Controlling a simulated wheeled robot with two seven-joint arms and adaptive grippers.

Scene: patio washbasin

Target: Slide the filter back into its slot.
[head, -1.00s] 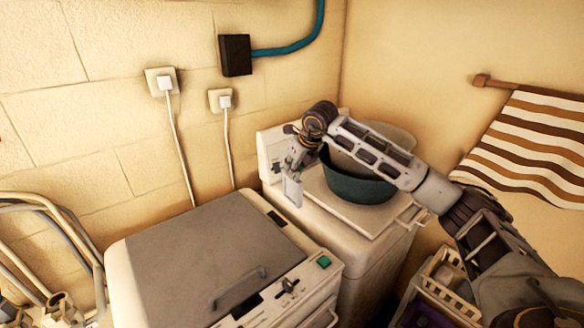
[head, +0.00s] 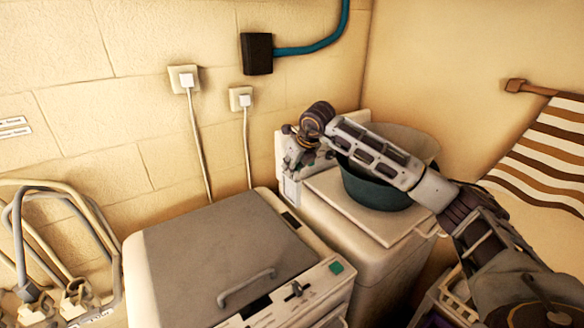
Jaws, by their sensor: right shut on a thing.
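My right gripper (head: 294,166) reaches in from the right over the far machine and points down at its back left corner. It is shut on a small pale filter (head: 289,190), of which only a light edge shows below the fingers. The filter is close to the upright back panel (head: 282,148) of the white machine (head: 335,240). I cannot tell whether it touches the panel or sits in a slot; the slot itself is not visible. My left gripper is not in view.
A dark green basin (head: 372,190) stands on the machine under my right forearm. A second machine with a grey lid (head: 215,250) is in front to the left. Pipes (head: 60,225) stand at far left. A striped towel (head: 545,150) hangs at right.

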